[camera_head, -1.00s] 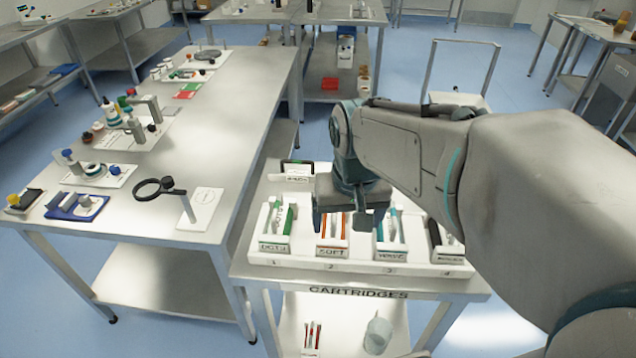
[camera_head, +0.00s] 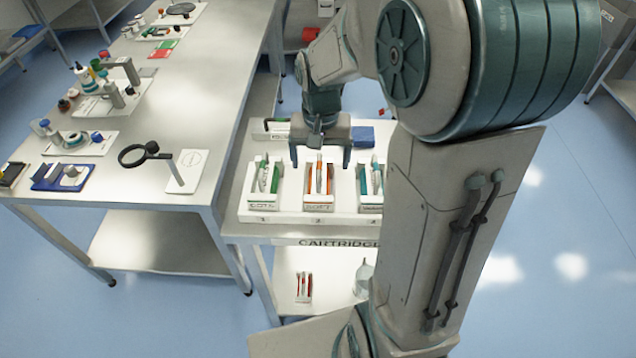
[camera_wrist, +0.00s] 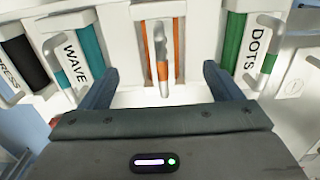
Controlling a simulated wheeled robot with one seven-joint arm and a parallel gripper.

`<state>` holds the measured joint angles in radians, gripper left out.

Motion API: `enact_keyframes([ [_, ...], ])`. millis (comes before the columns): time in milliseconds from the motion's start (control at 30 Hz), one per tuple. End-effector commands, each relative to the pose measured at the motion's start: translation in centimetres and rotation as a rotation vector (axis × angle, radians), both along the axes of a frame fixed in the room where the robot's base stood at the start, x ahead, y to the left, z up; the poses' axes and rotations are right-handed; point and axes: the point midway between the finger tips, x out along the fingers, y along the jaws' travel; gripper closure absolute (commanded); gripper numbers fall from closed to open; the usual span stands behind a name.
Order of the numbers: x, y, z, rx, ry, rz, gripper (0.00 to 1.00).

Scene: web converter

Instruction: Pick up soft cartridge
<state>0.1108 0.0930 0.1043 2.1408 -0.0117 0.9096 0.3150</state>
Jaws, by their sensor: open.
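The soft cartridge (camera_head: 319,178) is orange and grey-white. My gripper (camera_head: 321,163) is open and points down, just above and behind the cartridge. In the wrist view the fingers of my gripper (camera_wrist: 158,85) are apart, one on each side of the orange cartridge, with nothing held between them.
A green DOTS cartridge (camera_wrist: 234,42) and a teal WAVE cartridge (camera_wrist: 91,50) stand in neighbouring holders. A black cartridge (camera_wrist: 24,62) is beyond WAVE. The white rack (camera_head: 280,217) sits on a metal cart. A long table (camera_head: 200,110) with tools is at left. My arm hides the cart's right side.

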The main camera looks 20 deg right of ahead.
Motion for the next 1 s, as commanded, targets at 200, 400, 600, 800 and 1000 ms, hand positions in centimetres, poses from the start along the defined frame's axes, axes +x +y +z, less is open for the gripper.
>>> enact_keyframes([
  [200, 0.0, 0.0, -1.5, 0.000, 0.001, 0.000, 0.15],
  [400, 0.1, 0.2, -4.0, 0.000, 0.003, 0.002, 0.15],
  [600, 0.1, 0.2, -6.2, 0.000, 0.002, 0.000, 0.15],
  [800, 0.2, 0.2, -6.3, -0.001, -0.002, 0.000, 0.15],
  [1000, 0.2, 0.2, -6.3, -0.001, -0.002, 0.000, 0.53],
])
